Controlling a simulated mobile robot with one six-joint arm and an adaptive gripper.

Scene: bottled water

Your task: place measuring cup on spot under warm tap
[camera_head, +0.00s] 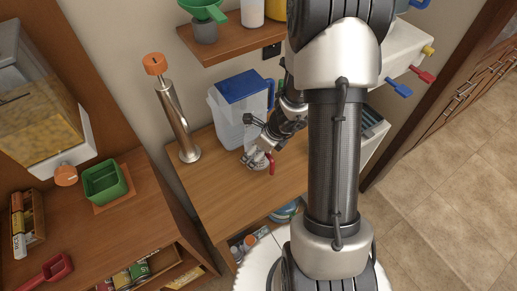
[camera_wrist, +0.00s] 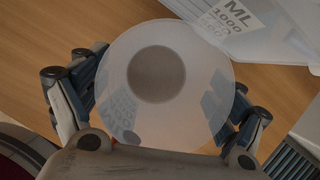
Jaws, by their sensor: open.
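A clear round cup-like thing (camera_wrist: 190,35) with a grey disc at its centre lies between the fingers of my gripper (camera_wrist: 157,108) in the wrist view. The fingers stand apart on both sides of it; contact is unclear. In the head view my gripper (camera_head: 258,148) is low over the wooden counter, beside a small clear thing with a red part (camera_head: 271,164). A clear container with a blue top (camera_head: 245,88) stands just behind; a label reading ML 1000 shows in the wrist view (camera_wrist: 232,18). The white tap unit (camera_head: 408,42) has yellow, red and blue levers; which is warm is unmarked.
A metal column with an orange knob (camera_head: 176,118) stands on the counter's left. A wooden shelf (camera_head: 222,47) hangs above. My arm hides part of the counter and tap unit. A green box (camera_head: 104,184) sits on the left cabinet. The counter's front middle (camera_head: 225,195) is clear.

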